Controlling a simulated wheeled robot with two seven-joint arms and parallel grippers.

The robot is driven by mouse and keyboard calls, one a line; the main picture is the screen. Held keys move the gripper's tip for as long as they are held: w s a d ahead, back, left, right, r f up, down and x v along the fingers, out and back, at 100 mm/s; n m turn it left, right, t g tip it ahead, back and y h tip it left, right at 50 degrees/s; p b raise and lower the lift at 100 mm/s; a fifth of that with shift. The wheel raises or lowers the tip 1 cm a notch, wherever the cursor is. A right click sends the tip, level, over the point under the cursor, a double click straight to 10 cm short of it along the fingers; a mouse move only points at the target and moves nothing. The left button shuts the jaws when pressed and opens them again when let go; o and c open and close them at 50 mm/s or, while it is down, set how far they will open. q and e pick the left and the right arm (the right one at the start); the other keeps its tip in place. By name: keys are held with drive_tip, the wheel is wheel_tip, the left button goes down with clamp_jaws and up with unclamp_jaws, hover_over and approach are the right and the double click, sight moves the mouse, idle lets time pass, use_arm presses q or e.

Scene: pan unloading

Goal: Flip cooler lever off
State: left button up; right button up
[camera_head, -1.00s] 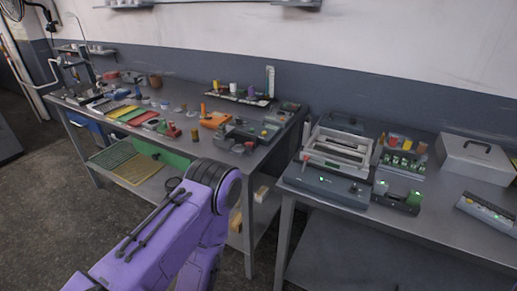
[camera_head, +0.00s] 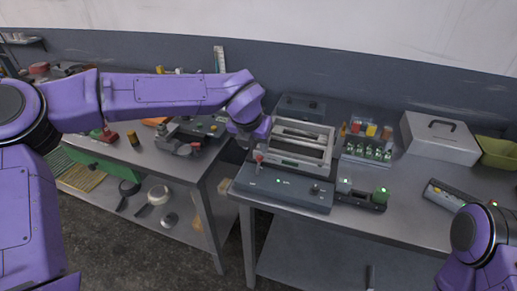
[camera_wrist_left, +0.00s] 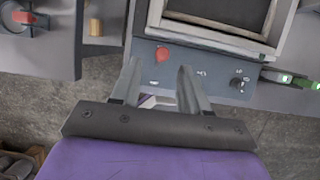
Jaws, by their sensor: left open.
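The red-tipped lever (camera_head: 258,160) stands on the left part of a dark control panel (camera_head: 285,186), on the front of a grey machine with an open frame (camera_head: 292,145). In the left wrist view the red lever tip (camera_wrist_left: 162,54) shows just beyond and between my open fingers. My left gripper (camera_wrist_left: 158,70) is open and empty, over the panel's front edge. In the head view it is at the machine's left, mostly hidden by my own purple wrist. Only my right arm shows, at the lower right; its gripper is out of view.
A dark knob (camera_wrist_left: 238,82) is on the panel's right part. A small box with green lights (camera_head: 362,195) stands right of the panel. A metal case (camera_head: 440,140) stands farther right. A gap separates this table from the left one.

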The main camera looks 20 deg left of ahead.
sight(259, 156)
use_arm(q)
drive_tip(key=x, duration=0.6)
drive_tip(key=shift+d+r+p, duration=0.1)
drive_tip(key=shift+d+p, duration=0.2)
drive_tip(key=shift+p, duration=0.1)
drive_tip(key=shift+s+a, duration=0.1)
drive_tip(key=shift+a, duration=0.05)
clamp_jaws()
drive_tip(key=shift+b, duration=0.3)
drive_tip(key=s+t+b, duration=0.2)
drive_tip(key=t+b, duration=0.1)
drive_tip(key=b, duration=0.6)
drive_tip(key=s+f+t+b, duration=0.1)
drive_tip(key=s+t+b, duration=0.1)
drive_tip(key=b, duration=0.7)
drive_tip(key=s+t+b, duration=0.2)
drive_tip(key=t+b, duration=0.2)
drive_tip(key=b, duration=0.5)
drive_tip(key=shift+f+t+b, duration=0.25)
drive_tip(key=shift+t+b, duration=0.15)
drive_tip(key=shift+r+t+b, duration=0.2)
drive_tip(key=shift+t+b, duration=0.1)
drive_tip(key=shift+b, duration=0.3)
unclamp_jaws()
